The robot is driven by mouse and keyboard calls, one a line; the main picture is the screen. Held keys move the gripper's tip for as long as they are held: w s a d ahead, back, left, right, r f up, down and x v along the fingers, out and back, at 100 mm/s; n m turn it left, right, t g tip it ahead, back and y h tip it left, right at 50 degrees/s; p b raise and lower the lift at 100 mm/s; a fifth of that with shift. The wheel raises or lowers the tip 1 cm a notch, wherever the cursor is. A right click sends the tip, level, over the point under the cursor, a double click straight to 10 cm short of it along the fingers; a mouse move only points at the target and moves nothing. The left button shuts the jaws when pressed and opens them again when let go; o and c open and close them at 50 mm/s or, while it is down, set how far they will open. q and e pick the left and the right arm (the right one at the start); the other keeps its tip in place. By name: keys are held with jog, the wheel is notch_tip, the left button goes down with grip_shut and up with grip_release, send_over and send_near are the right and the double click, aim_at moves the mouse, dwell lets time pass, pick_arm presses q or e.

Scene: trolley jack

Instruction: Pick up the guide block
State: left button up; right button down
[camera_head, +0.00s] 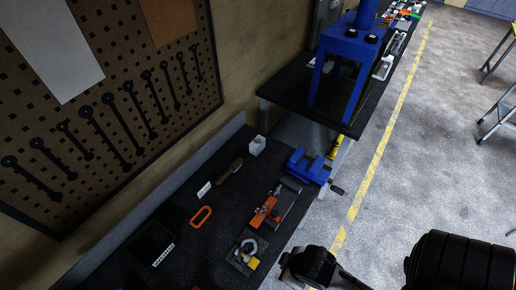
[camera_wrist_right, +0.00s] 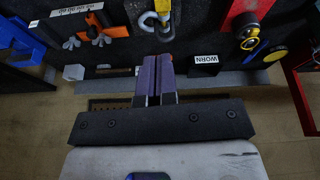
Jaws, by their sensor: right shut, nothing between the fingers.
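I cannot tell for certain which piece is the guide block. The likeliest is an orange block (camera_head: 264,208) on a dark grey fixture on the bench. In the right wrist view, an orange piece with wing-nut shapes (camera_wrist_right: 99,24) shows at the upper left. My right gripper (camera_wrist_right: 154,58) is shut, with its purple-grey fingers together and empty. It is apart from the orange piece, which lies to the upper left of the fingertips. In the head view, a black part of my arm shows at the lower edge, but no fingers can be made out. My left gripper is not in view.
A C-clamp with yellow (camera_wrist_right: 153,20) is close beyond the fingertips. A black WORN bin (camera_wrist_right: 204,66) stands to their right, and a red tool (camera_wrist_right: 246,18) beyond. On the bench are a blue vise (camera_head: 308,166), an orange loop (camera_head: 201,216) and a white container (camera_head: 257,146).

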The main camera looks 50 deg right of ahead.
dwell(0.3)
jog(key=c, duration=1.3)
grip_release()
jog(key=shift+d, duration=0.15)
jog(key=o, duration=1)
